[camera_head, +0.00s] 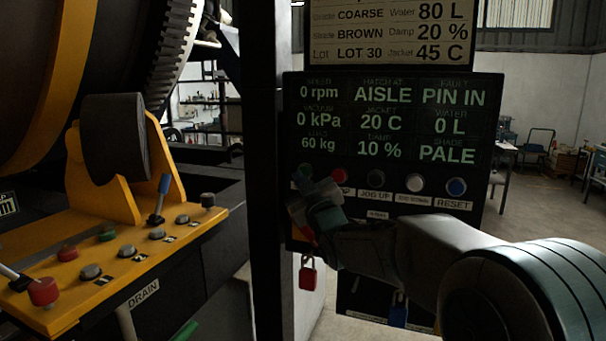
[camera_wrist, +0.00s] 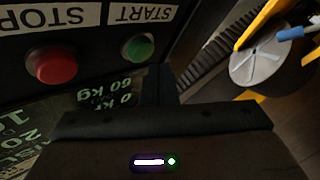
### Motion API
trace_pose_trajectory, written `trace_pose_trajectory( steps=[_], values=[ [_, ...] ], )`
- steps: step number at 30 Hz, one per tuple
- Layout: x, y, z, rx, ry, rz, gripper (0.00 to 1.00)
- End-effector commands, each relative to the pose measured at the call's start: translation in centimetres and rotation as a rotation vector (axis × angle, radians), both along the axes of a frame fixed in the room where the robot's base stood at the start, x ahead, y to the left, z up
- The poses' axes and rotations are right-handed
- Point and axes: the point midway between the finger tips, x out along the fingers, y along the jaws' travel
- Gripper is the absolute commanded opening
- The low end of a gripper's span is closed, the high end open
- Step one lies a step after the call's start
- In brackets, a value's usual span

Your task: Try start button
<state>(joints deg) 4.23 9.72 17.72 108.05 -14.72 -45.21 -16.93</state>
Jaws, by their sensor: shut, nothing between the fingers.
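The dark control panel (camera_head: 490,122) stands upright at the centre of the head view. Its green start button (camera_head: 302,173) is at the left of the button row, partly behind my gripper (camera_head: 316,198). In the wrist view the start button (camera_wrist: 138,47) appears under an upside-down START label, with the red stop button (camera_wrist: 51,65) beside it. My gripper (camera_wrist: 159,82) is shut and empty, its fingertips just below and right of the start button in that view. I cannot tell whether they touch the panel. The display reads 0 rpm and PIN IN.
Along the same row are a black jog button (camera_head: 374,178), a white button (camera_head: 415,183) and a blue reset button (camera_head: 456,187). A red padlock (camera_head: 308,273) hangs below my gripper. A yellow console (camera_head: 105,265) with levers stands left, past a dark post (camera_head: 268,150).

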Motion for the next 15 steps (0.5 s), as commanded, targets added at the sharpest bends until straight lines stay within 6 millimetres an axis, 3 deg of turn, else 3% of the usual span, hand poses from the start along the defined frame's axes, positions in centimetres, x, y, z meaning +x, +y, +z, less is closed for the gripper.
trace_pose_trajectory(
  steps=[15],
  values=[
    [0.80, -0.33, -0.01, 0.000, 0.000, 0.000, 0.00]
  ],
)
